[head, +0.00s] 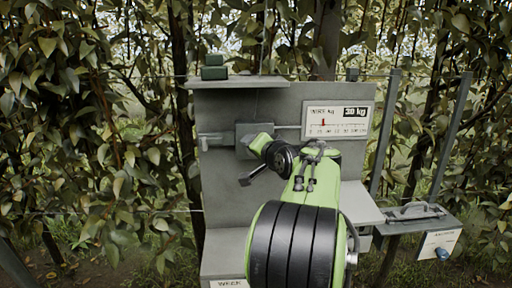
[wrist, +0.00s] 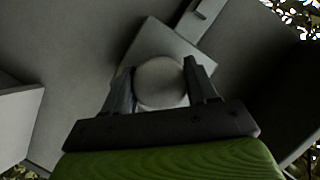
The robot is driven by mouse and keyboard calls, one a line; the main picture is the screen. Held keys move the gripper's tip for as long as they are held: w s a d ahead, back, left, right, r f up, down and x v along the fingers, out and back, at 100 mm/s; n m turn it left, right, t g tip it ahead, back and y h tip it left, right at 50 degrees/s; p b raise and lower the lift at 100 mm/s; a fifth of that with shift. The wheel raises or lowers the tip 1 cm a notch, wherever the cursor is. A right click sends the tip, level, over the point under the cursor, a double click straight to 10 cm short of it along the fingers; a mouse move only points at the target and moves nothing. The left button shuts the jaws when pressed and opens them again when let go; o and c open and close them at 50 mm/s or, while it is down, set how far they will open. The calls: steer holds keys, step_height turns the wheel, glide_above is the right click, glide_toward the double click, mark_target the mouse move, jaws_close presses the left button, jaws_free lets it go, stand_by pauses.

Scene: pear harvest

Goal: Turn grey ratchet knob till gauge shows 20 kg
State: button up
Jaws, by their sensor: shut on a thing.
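The round grey knob (wrist: 160,84) sits between the two fingers of my gripper (wrist: 161,76) in the wrist view, with a finger against each side. My gripper is shut on it. The white gauge (head: 338,119) is right of the housing. Its red pointer (head: 323,122) stands in the left part of the scale; the small numbers are too blurred to read surely. A black label on the gauge reads "30 kg".
The grey panel (head: 225,105) has a ledge on top with a dark green block (head: 214,68). A grey side shelf (head: 415,218) with a tool-like metal item stands at right. Metal posts and leafy trees surround the panel. My green arm covers the lower middle.

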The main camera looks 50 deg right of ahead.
steer(key=shift+f+n+g, duration=0.15)
steer(key=shift+n+g, duration=0.15)
steer(key=shift+n, duration=0.2)
steer(key=shift+f, duration=0.1)
steer(key=o, duration=1)
steer(key=shift+a, duration=0.1)
steer(key=shift+o, duration=0.2)
steer(key=shift+s+a+r, duration=0.1)
steer(key=shift+s+r, duration=0.15)
steer(key=p+v, duration=0.1)
steer(key=v, duration=1.4)
steer(key=shift+a, duration=0.25)
